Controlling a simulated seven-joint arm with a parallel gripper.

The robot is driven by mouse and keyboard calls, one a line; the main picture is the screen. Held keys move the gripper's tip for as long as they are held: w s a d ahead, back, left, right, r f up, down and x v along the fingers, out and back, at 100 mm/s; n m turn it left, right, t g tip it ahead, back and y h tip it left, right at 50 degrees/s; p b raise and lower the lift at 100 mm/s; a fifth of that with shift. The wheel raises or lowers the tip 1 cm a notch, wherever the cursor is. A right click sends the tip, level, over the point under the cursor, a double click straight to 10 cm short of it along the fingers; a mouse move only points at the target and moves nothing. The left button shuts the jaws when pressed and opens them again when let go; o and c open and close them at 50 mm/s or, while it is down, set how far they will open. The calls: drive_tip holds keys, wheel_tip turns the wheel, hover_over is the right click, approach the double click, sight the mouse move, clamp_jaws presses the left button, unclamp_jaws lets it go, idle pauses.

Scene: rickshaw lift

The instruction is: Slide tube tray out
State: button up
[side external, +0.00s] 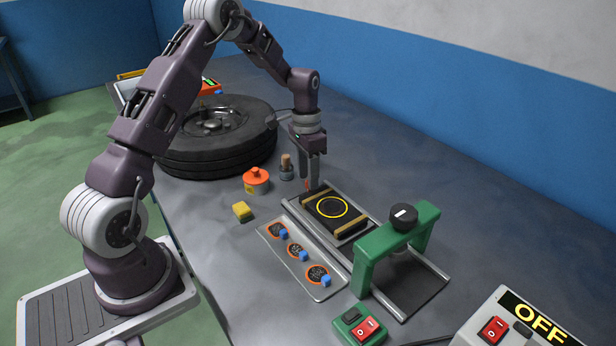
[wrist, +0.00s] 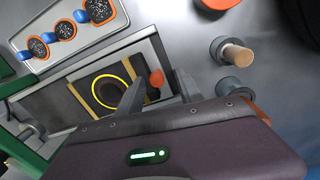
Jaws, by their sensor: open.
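The tube tray (side external: 331,207) is a dark sliding plate with a yellow ring and two wooden bars. It sits on a metal rail base, outside the green press frame (side external: 362,268). In the wrist view the tray (wrist: 107,92) shows left of my fingers. A red knob (wrist: 157,78) stands at its near end. My gripper (side external: 314,183) is low over that end, pointing down. In the wrist view its two fingers are apart, one on each side of the knob. I cannot tell whether either finger touches it. In the side view the fingers mostly hide the knob.
A patch tray (side external: 335,290) with several round patches and blue tabs lies beside the rail. An orange-lidded pot (side external: 256,181), a brush jar (side external: 286,168) and a yellow block (side external: 242,211) stand nearby. A tyre (side external: 215,145) lies behind. Red switches (side external: 367,327) are at the front.

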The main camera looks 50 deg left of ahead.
drive_tip(key=r, duration=0.6)
drive_tip(key=shift+a, duration=0.2)
drive_tip(key=shift+r, duration=0.1)
drive_tip(key=shift+d+r, duration=0.15)
drive_tip(key=shift+r, duration=0.1)
drive_tip(key=s+d+r+t+y, duration=0.1)
drive_tip(key=s+d+r, duration=0.5)
drive_tip(key=r, duration=0.2)
drive_tip(key=s+d+r+t, duration=0.2)
drive_tip(key=s+d+r, duration=0.35)
drive_tip(key=r, duration=0.25)
drive_tip(key=s+d+n+t, duration=0.1)
drive_tip(key=s+d, duration=0.2)
drive_tip(key=s, duration=0.5)
drive_tip(key=s+d+t, duration=0.1)
drive_tip(key=s+d, duration=0.2)
drive_tip(key=s, duration=0.6)
drive_tip(key=shift+d+n+t, duration=0.3)
drive_tip(key=shift+n, duration=0.1)
drive_tip(key=shift+w+r, duration=0.1)
